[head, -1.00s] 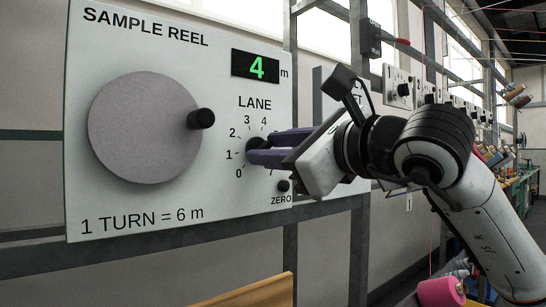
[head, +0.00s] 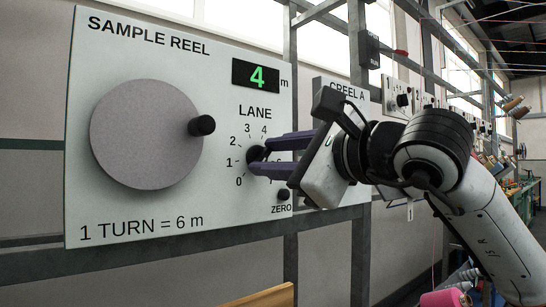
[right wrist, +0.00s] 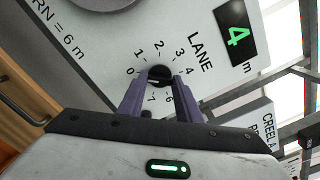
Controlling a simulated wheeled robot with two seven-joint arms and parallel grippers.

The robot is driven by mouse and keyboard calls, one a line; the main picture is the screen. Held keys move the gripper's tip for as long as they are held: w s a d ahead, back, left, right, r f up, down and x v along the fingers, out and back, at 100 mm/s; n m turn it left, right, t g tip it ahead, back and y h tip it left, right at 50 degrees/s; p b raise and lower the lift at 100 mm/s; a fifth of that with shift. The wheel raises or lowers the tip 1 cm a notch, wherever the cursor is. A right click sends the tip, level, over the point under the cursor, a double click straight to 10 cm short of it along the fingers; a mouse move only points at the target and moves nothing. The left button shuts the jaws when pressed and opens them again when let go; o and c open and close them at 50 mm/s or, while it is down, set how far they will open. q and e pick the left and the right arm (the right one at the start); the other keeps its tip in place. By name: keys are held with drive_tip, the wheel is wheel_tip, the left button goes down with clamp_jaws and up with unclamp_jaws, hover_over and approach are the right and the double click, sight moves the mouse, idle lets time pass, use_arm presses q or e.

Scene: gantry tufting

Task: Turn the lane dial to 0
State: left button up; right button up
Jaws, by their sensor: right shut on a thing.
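The lane dial (head: 256,153) is a small black knob on the white sample reel panel (head: 240,205), ringed by numbers starting at 0 on the lower left. My right gripper (head: 259,157) is shut on the dial, with its purple fingers on either side of the knob. In the right wrist view the dial (right wrist: 160,75) sits between the fingertips. I cannot clearly tell which number its mark points to. The fingers hide part of the number ring in the head view. My left gripper is not in view.
A large grey reel disc (head: 145,134) with a black crank knob (head: 202,125) is left of the dial. A green display (head: 256,77) reads 4 m. The black ZERO button (head: 284,195) is just below the gripper. A CREEL A panel (head: 340,85) stands behind my right arm.

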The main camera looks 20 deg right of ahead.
drive_tip(key=o, duration=1)
drive_tip(key=shift+o, duration=0.2)
drive_tip(key=b+v, duration=0.1)
drive_tip(key=v, duration=0.9)
drive_tip(key=shift+s, duration=0.2)
